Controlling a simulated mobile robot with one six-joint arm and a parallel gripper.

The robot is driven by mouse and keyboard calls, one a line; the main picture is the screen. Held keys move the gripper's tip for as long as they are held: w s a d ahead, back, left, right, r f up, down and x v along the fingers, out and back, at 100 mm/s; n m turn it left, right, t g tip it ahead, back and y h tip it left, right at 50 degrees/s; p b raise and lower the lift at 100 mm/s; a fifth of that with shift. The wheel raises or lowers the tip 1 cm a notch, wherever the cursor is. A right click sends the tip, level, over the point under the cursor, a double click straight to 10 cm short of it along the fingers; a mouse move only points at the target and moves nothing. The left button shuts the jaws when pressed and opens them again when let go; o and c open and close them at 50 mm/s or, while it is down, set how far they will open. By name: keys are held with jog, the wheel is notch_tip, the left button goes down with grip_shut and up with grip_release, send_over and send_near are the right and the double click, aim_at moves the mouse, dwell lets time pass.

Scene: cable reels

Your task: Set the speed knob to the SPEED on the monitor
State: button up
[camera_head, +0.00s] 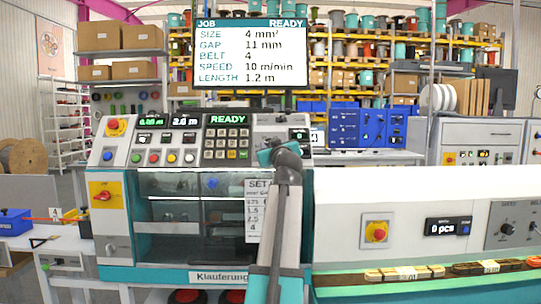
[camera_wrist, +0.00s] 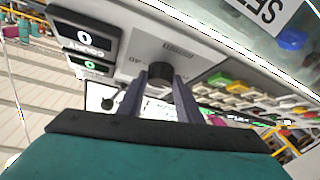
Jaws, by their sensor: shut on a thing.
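The monitor (camera_head: 250,52) at the top of the head view reads SPEED 10 m/min. My gripper (camera_wrist: 160,82) is shut on a black round knob (camera_wrist: 160,72), one finger on each side of it. The knob sits on a light grey panel (camera_wrist: 192,52) with printing beside it, too blurred to read fully. A black display (camera_wrist: 84,38) on the same panel shows 0. In the head view my gripper (camera_head: 281,152) is at the panel right of the keypad, and my arm hides the knob there.
A keypad (camera_head: 227,147) and a green READY display are left of my gripper. A SET label (camera_head: 258,205) hangs below it. Another black knob (camera_head: 507,228) is on the right panel, near a red stop button (camera_head: 376,232). A belt with terminal blocks (camera_head: 405,273) runs at front right.

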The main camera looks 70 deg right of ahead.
jog(key=shift+s+d+f+n+t+y+b, duration=0.1)
jog(key=shift+n+t+y+b, duration=0.25)
jog(key=shift+n+b, duration=0.9)
jog(key=shift+t+y+b, duration=0.25)
jog(key=shift+t+b, duration=0.2)
jog(key=shift+b, duration=0.75)
jog(key=o, duration=1)
jog(key=shift+o, duration=0.2)
jog(key=r+v, duration=0.1)
jog(key=v, duration=1.2)
jog(key=shift+s+a+f, duration=0.25)
jog(key=shift+a+f, duration=0.05)
jog(key=shift+a, duration=0.1)
jog(key=shift+s, duration=0.1)
